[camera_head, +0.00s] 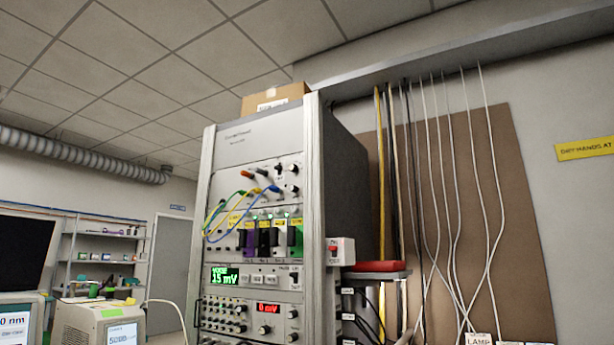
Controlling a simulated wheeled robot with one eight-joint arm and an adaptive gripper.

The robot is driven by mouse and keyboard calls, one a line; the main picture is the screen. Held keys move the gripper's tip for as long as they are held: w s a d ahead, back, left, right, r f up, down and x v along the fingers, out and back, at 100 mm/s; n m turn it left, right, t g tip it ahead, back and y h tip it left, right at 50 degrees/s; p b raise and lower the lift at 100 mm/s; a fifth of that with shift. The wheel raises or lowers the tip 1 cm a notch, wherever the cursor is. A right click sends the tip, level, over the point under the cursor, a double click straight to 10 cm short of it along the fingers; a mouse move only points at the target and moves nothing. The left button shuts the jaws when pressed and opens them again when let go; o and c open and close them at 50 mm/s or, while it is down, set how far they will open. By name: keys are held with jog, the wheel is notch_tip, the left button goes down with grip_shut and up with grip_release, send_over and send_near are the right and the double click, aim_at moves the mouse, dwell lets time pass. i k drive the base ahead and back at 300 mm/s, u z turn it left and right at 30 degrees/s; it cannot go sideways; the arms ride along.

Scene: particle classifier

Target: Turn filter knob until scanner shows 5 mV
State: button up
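A tall grey instrument rack (211,180) stands in the middle of the view. A green-lit display (224,276) on it reads about 15 mV, with a blurred word above. A red-lit display (268,308) below and to the right reads about 0 mV. Dark round knobs show at the upper right of the rack, an upper knob (293,168) and a lower knob (292,190). Another knob (264,329) sits under the red display. The labels are too small to tell which knob is the filter knob. My gripper is not in view.
Blue, green and yellow cables (214,214) loop over the rack front. A red-button box (341,251) is on its right side, near a red object (378,266) on a shelf. White cables (486,180) hang at right. Devices with screens (123,333) stand at lower left.

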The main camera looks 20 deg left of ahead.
aim_at(294, 168)
jog(key=k, duration=1.2)
jog(key=u, duration=1.45)
jog(key=i, duration=1)
jog(key=z, duration=0.05)
